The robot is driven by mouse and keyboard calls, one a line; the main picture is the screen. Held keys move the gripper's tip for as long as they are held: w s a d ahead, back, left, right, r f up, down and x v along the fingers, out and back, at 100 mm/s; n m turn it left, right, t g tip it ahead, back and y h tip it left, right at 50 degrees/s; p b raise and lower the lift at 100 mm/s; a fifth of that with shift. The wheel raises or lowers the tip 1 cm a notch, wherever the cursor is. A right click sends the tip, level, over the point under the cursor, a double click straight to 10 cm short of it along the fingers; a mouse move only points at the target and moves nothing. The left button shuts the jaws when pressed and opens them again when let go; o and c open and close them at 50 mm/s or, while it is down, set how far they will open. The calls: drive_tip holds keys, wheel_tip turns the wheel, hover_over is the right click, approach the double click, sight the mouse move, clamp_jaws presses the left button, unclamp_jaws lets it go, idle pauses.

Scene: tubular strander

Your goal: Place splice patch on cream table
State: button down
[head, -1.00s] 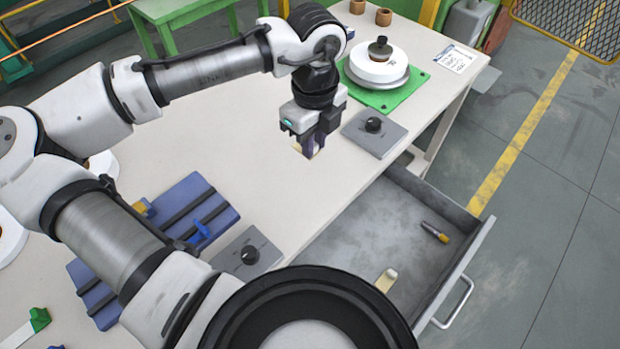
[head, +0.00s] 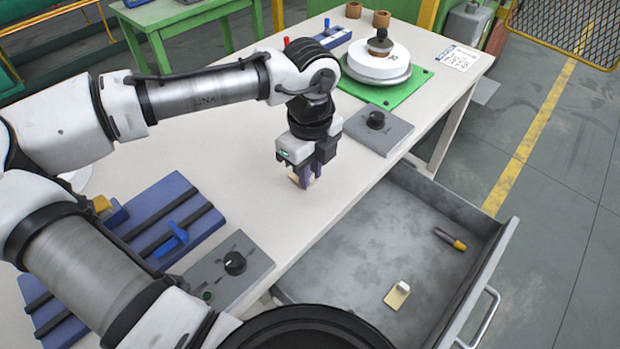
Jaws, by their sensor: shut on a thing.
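My gripper (head: 308,173) is shut on a small cream and purplish piece (head: 304,182), taken to be the splice patch. The fingers partly hide it. The gripper points down over the cream table (head: 225,140), and the piece is at or just above its bare top, left of the open drawer. I cannot tell whether it touches the top.
The open grey drawer (head: 350,255) holds a cream piece with a white tab (head: 398,294) and a yellow-tipped tool (head: 451,239). Grey knob boxes (head: 378,130) (head: 228,270), a blue fixture (head: 160,215) and a green plate (head: 410,88) stand on the table.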

drive_tip(key=shift+f, duration=0.15)
drive_tip(key=shift+f, duration=0.1)
drive_tip(key=c, duration=1.3)
unclamp_jaws()
wheel_tip(320, 180, up, 12)
drive_tip(key=p, duration=1.3)
drive_tip(key=shift+r, duration=0.2)
